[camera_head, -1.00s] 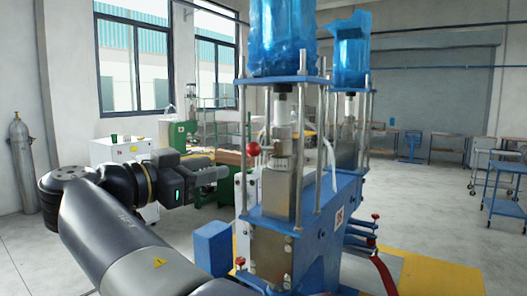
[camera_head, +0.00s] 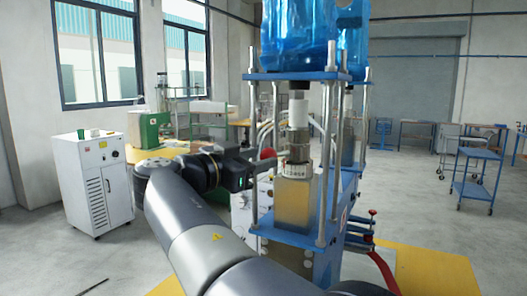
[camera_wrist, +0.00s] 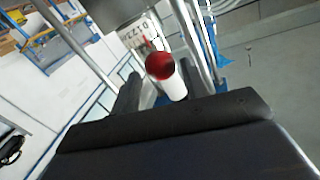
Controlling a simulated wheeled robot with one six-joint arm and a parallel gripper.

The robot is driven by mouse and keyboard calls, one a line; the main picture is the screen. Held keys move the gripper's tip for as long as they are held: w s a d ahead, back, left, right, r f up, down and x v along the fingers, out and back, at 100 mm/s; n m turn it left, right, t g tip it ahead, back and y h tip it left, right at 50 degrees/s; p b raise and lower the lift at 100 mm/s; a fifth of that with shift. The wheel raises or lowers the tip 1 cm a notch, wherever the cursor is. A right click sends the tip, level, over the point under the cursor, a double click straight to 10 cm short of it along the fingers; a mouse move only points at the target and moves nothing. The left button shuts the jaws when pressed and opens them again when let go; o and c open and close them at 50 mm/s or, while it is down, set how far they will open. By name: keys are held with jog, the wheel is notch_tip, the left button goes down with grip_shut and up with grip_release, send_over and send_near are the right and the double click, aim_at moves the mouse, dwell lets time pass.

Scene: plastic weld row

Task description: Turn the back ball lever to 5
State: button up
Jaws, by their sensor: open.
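A red ball lever (camera_head: 267,153) shows beside the blue press in the head view, partly hidden by my gripper and a post. In the wrist view, the red ball (camera_wrist: 159,66) with a white cylindrical part below it appears between my fingers, not gripped. A numbered dial (camera_wrist: 132,32) lies just beyond it; a dial ring (camera_head: 297,170) also shows on the press in the head view. My gripper (camera_head: 254,165) is open, beside the press at ball height. I cannot read the dial setting or tell whether this is the back lever.
Metal posts (camera_head: 328,160) stand close around the press head, and a blue plate (camera_head: 298,75) spans above. A white cabinet (camera_head: 93,180) stands at the left. Small red-knobbed levers (camera_head: 372,212) project at the press's lower right. A blue cart (camera_head: 475,180) stands far right.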

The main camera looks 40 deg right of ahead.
aim_at(287, 153)
jog(key=shift+w+d, duration=0.1)
jog(key=shift+d, duration=0.95)
jog(key=shift+c, duration=0.2)
grip_shut()
